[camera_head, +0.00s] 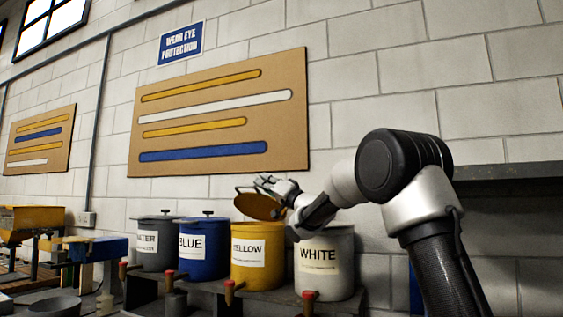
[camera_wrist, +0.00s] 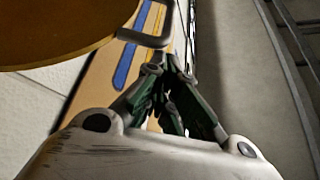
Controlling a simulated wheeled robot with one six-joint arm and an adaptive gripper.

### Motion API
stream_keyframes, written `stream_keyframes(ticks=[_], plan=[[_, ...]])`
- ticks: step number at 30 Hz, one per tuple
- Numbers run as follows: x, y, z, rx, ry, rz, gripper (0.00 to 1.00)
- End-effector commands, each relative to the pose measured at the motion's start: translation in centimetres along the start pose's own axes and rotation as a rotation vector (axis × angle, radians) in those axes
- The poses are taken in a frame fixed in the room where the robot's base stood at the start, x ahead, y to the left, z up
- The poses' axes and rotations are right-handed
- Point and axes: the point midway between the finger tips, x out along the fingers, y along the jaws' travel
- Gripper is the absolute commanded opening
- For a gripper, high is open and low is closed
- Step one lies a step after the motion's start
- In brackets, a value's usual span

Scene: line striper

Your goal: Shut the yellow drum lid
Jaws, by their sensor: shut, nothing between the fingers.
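The yellow drum (camera_head: 258,256) stands on a bench in a row of drums. Its yellow lid (camera_head: 258,206) is raised and tilted above the drum's mouth, with a handle loop at its left. My gripper (camera_head: 264,182) is shut and empty, at the upper right edge of the lid. In the wrist view the lid (camera_wrist: 60,25) fills the upper left, and its dark handle or bracket (camera_wrist: 148,38) reaches close to my gripper fingers (camera_wrist: 168,65). I cannot tell whether the fingers touch the lid.
A white drum (camera_head: 326,263) stands right of the yellow one, under my arm. A blue drum (camera_head: 203,250) and a grey drum (camera_head: 156,246), both lidded, stand to the left. Red-handled taps (camera_head: 229,287) stick out in front. A shelf (camera_head: 510,171) is at the right wall.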

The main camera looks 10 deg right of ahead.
Motion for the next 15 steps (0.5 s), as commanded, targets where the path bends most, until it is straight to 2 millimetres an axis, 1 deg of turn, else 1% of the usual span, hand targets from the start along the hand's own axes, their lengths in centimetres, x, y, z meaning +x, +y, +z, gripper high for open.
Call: stream_keyframes(ticks=[2, 6, 15], plan=[[-0.23, -0.04, 0.47, 0.002, -0.001, 0.0, 0.0], [-0.43, -0.09, 0.8, 0.0, -0.001, -0.001, 0.0], [-0.49, -0.07, 0.86, 0.0, 0.0, -0.001, 0.0]])
